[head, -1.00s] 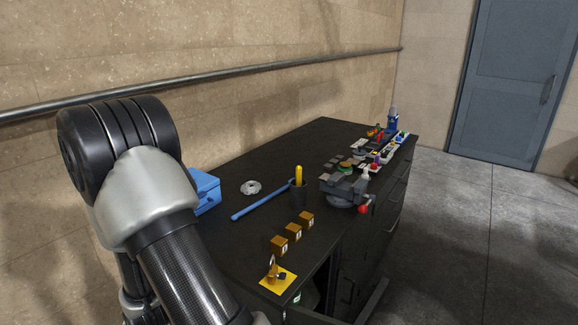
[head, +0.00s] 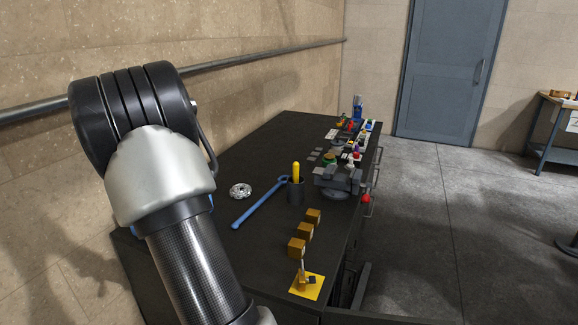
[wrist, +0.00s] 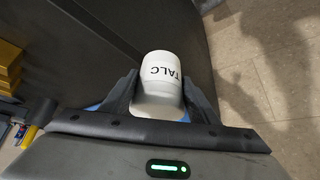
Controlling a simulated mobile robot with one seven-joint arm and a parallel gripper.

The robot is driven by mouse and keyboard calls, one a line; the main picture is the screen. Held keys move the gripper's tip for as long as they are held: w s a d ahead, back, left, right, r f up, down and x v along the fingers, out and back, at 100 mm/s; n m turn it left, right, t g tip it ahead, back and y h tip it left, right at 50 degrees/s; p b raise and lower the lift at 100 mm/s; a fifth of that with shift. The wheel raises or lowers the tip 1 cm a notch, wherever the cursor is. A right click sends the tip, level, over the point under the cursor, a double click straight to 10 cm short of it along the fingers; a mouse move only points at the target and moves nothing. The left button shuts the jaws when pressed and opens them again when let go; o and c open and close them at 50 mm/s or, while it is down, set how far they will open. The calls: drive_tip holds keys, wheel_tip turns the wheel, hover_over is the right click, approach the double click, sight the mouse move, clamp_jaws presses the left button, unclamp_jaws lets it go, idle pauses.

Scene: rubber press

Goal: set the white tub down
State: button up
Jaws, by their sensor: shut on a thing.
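The white tub (wrist: 160,97), with the black word TALC on it, is in the wrist view. My gripper (wrist: 160,80) is shut on it, with a dark finger on each side. The tub's lower part is partly hidden between the fingers, and I cannot tell whether anything touches its underside. In the head view my arm fills the left side; the gripper and the tub do not show there.
The dark bench (head: 268,150) holds a blue wrench (head: 258,203), a silver disc (head: 240,190), a black cup (head: 296,190), a vise (head: 338,180), several brass blocks (head: 305,232) and a yellow plate (head: 306,287). Bare top lies left of the wrench. A side table (head: 552,125) stands far right.

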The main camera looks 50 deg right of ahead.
drive_tip(key=s+d+r+m+g+h+b, duration=0.1)
drive_tip(key=s+d+r+m, duration=0.25)
drive_tip(key=d, duration=0.35)
drive_tip(key=s+d+r+m+g+h+b, duration=0.1)
drive_tip(key=s+d+r+m+g+h, duration=0.15)
drive_tip(key=d+r, duration=0.4)
drive_tip(key=shift+t+y, duration=0.35)
drive_tip(key=shift+y, duration=0.1)
drive_tip(key=shift+w+d+f+b, duration=0.1)
drive_tip(key=shift+d+f+b, duration=0.2)
drive_tip(key=shift+f, duration=1.5)
drive_tip(key=shift+w+d+f+b, duration=0.1)
drive_tip(key=shift+d+f+b, duration=0.2)
drive_tip(key=shift+f, duration=1.55)
drive_tip(key=shift+d+f+b, duration=0.2)
drive_tip(key=shift+f+b, duration=0.1)
drive_tip(key=shift+f, duration=1.5)
drive_tip(key=shift+f, duration=0.15)
drive_tip(key=o, duration=1.4)
